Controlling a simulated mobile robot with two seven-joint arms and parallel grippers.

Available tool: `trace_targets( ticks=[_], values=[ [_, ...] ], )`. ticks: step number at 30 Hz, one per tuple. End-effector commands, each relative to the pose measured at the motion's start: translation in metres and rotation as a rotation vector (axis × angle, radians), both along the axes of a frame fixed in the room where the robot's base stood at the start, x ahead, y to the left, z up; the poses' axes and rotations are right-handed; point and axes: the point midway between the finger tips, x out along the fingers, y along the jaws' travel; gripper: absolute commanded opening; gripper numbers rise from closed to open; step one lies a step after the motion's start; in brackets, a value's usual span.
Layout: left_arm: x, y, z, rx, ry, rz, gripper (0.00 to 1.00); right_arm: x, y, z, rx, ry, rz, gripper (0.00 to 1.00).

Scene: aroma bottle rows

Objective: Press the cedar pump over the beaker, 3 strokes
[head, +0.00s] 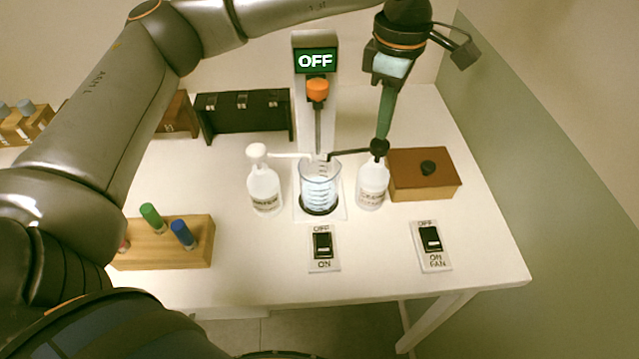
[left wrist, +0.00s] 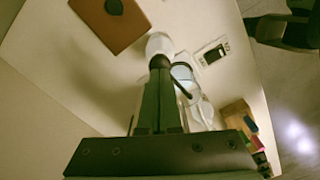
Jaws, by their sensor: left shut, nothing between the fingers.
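A white bottle (head: 372,185) with a black pump head (head: 378,147) stands right of the beaker (head: 320,187); its label is too blurred to read surely. Its black spout points left over the beaker. A second white bottle (head: 264,188) with a white pump stands left of the beaker, its spout also pointing over it. The beaker holds pale liquid. My left gripper (head: 382,136) is shut and empty, pointing down with its fingertips at the top of the black pump head; I cannot tell whether they touch. In the left wrist view the black pump head (left wrist: 160,62) is at the fingertips.
A stirrer stand (head: 315,63) reading OFF rises behind the beaker. A brown box (head: 424,174) sits close right of the black-pump bottle. Two switches (head: 323,247) (head: 431,245) lie in front. A wooden rack (head: 185,245) with capped vials is at front left.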

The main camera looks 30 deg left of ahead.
Motion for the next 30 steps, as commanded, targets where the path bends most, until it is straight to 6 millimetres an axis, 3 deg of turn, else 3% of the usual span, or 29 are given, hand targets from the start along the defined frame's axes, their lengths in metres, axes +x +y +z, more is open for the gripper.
trace_targets(
  ticks=[11,30],
  values=[
    [0.0,0.0,-0.003,0.0,0.0,0.0,0.0,0.0,0.0,-0.002,0.0,0.0,0.0,0.5],
    [0.0,0.0,-0.025,0.0,0.001,0.0,0.0,0.0,0.0,-0.019,0.0,0.0,0.0,0.5]
  ],
)
